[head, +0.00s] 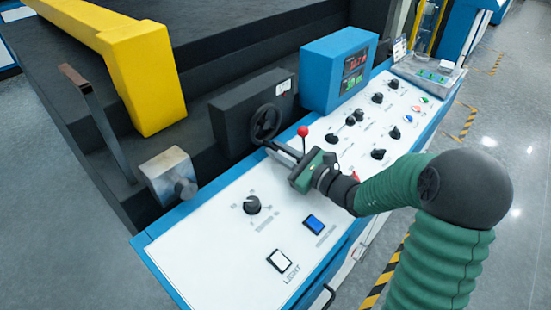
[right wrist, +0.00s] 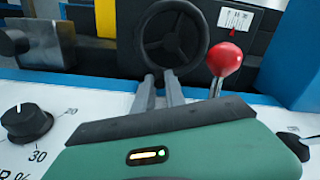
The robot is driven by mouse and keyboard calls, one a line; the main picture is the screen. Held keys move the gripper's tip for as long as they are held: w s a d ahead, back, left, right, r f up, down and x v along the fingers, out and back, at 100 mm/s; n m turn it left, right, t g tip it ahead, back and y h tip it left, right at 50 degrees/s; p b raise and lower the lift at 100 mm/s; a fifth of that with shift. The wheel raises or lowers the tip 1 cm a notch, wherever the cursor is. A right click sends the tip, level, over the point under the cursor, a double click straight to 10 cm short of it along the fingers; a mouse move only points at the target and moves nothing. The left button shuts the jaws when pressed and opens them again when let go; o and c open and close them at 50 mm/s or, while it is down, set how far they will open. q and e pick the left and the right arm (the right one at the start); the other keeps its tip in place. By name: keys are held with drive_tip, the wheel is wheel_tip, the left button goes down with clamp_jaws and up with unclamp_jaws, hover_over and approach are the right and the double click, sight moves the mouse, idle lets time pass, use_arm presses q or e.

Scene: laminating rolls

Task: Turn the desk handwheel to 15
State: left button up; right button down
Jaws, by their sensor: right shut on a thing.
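The desk handwheel (head: 265,124) is a black spoked wheel on the front of a dark box at the back of the white desk panel. In the right wrist view the handwheel (right wrist: 172,37) stands straight ahead. My right gripper (head: 271,147) reaches it from the front right, with its fingers at the lower rim. In the right wrist view the two grey fingers (right wrist: 161,80) are close together at the bottom of the wheel, shut on its lower part. A small white label (head: 284,87) is on the box, too small to read. My left gripper is not in view.
A red-knobbed lever (head: 303,132) stands close to the right of my gripper. A blue display box (head: 338,68) rises behind it. Black knobs and buttons cover the panel (head: 200,250). A grey metal block (head: 170,174) and yellow beam (head: 145,80) are at left.

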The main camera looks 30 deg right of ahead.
drive_tip(key=shift+w+d+f+n+b, duration=0.1)
drive_tip(key=shift+d+n+b, duration=0.2)
drive_tip(key=shift+n+b, duration=0.4)
drive_tip(key=shift+w+d+f+n+b, duration=0.1)
drive_tip(key=shift+d+n+b, duration=0.15)
drive_tip(key=shift+n+b, duration=0.45)
drive_tip(key=c, duration=1.4)
unclamp_jaws()
drive_tip(key=shift+r, duration=0.1)
